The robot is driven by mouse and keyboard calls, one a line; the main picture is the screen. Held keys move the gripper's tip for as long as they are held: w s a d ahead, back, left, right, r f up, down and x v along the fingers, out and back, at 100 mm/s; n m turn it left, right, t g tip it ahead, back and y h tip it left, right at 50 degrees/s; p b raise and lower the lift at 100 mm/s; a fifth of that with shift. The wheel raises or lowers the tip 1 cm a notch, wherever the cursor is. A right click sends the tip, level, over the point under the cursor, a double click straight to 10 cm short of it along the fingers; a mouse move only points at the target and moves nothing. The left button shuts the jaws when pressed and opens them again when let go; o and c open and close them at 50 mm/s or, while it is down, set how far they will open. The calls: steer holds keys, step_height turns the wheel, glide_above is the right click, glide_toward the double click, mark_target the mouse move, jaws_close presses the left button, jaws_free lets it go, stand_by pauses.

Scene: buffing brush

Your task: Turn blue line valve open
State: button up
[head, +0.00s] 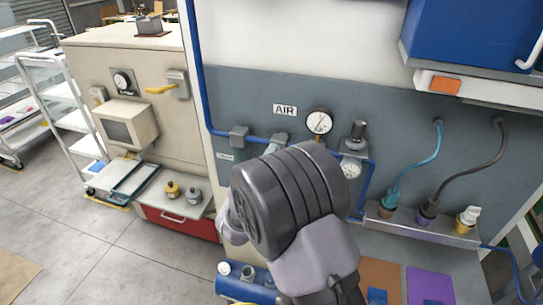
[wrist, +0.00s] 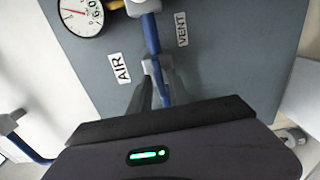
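The blue line (head: 202,70) runs down the wall and then right along the grey panel, through a grey block (head: 240,134) and a grey fitting (head: 279,139) under the AIR label (head: 284,109). In the wrist view the blue line (wrist: 151,33) passes a grey fitting (wrist: 142,6) and a yellow part (wrist: 117,4) at the top edge. I cannot tell whether that yellow part is the valve handle. My gripper (wrist: 154,92) faces the panel near the blue line. Its fingertips are hidden behind my arm in the head view and are unclear in the wrist view.
A round gauge (head: 319,121) and a regulator (head: 356,136) stand beside the line. Hoses (head: 427,160) hang on the right, with a blue cabinet (head: 475,40) above. A beige cabinet (head: 135,65) with another yellow handle (head: 160,89) stands left. Open floor lies at lower left.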

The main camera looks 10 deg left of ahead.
steer(key=shift+o, duration=0.4)
steer(key=s+a, duration=0.2)
steer(key=s, duration=1.5)
steer(key=shift+a+b, duration=0.35)
steer(key=shift+a, duration=0.05)
steer(key=w+d+f+m+g+y+b, duration=0.1)
steer(key=w+d+m+g+y+b, duration=0.3)
steer(key=d+m+b, duration=0.55)
steer(key=s+d+f+m+g+b, duration=0.3)
steer(key=s+d+f+m+g, duration=0.1)
steer(key=s, duration=0.8)
steer(key=s+d+f+m+g+b, duration=0.3)
steer(key=s+d+m, duration=0.4)
steer(key=s, duration=0.5)
steer(key=shift+s+d+f+g+y, duration=0.25)
steer(key=shift+d+f+g+y, duration=0.2)
steer(key=shift+d, duration=0.35)
